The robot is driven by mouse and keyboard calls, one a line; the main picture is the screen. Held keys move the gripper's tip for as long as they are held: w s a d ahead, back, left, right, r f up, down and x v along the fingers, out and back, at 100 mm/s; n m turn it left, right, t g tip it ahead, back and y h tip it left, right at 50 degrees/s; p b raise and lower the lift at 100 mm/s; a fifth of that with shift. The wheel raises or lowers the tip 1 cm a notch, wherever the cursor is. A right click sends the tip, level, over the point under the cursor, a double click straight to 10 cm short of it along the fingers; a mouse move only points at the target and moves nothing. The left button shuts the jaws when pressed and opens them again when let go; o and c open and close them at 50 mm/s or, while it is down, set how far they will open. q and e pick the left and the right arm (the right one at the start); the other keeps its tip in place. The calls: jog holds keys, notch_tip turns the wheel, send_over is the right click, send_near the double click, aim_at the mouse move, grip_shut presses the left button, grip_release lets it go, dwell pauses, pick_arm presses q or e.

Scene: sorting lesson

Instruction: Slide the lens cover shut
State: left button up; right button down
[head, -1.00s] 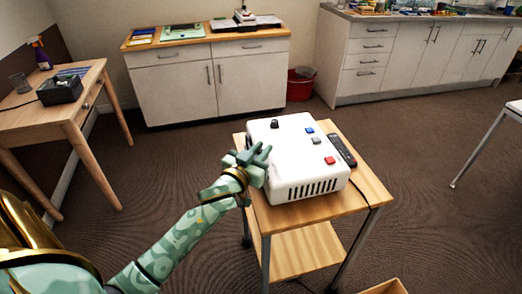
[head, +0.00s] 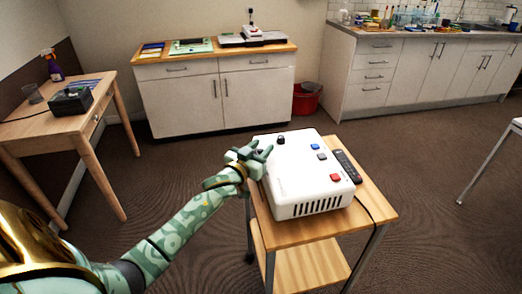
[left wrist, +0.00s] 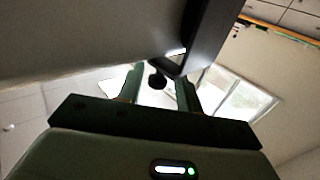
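The white box-shaped projector (head: 300,190) sits on a small wooden cart, with slots along its front face and a dark knob, blue, grey and red buttons on top. My left gripper (head: 262,152) is at its left side, near the far corner, fingers spread. In the left wrist view, the two fingers (left wrist: 158,92) stand apart. A small dark knob (left wrist: 157,78) shows between them, with a gap on each side, beneath a dark flat panel (left wrist: 208,35) that may be the lens cover. The lens is hidden in the head view. My right gripper is out of view.
A dark remote (head: 346,166) lies on the cart (head: 375,205) right of the projector, and a cable hangs off the cart's right edge. A wooden desk (head: 35,125) stands left, cabinets and a red bin (head: 305,99) behind. Open carpet surrounds the cart.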

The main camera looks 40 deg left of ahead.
pick_arm(q)
jog(key=shift+s+d, duration=0.1)
jog(key=shift+s, duration=0.4)
jog(key=s+d+p, duration=0.1)
jog(key=s+p, duration=0.3)
jog(key=s, duration=1.1)
jog(key=shift+s, duration=0.15)
jog(key=shift+f, duration=0.1)
jog(key=s+d+f+m+g, duration=0.1)
jog(key=s+f+g, duration=0.2)
jog(key=s+f, duration=0.55)
jog(key=s+d+f+m+g, duration=0.1)
jog(key=s+f+g, duration=0.25)
jog(key=f, duration=0.95)
jog(key=s+d+f+m+g, duration=0.1)
jog(key=s+f+g, duration=0.35)
jog(key=f, duration=0.65)
jog(key=s+d+f+g, duration=0.2)
jog(key=s+d+f, duration=0.1)
jog(key=s, duration=0.6)
jog(key=s+d+f+m+g+h, duration=0.1)
jog(key=s+d+f+g, duration=0.1)
jog(key=s+f, duration=0.3)
jog(key=s+d+f+g, duration=0.2)
jog(key=s+d+f, duration=0.2)
jog(key=s, duration=0.9)
jog(key=shift+s+d+m+g+h, duration=0.3)
jog(key=shift+s+d, duration=0.05)
jog(key=shift+d, duration=0.15)
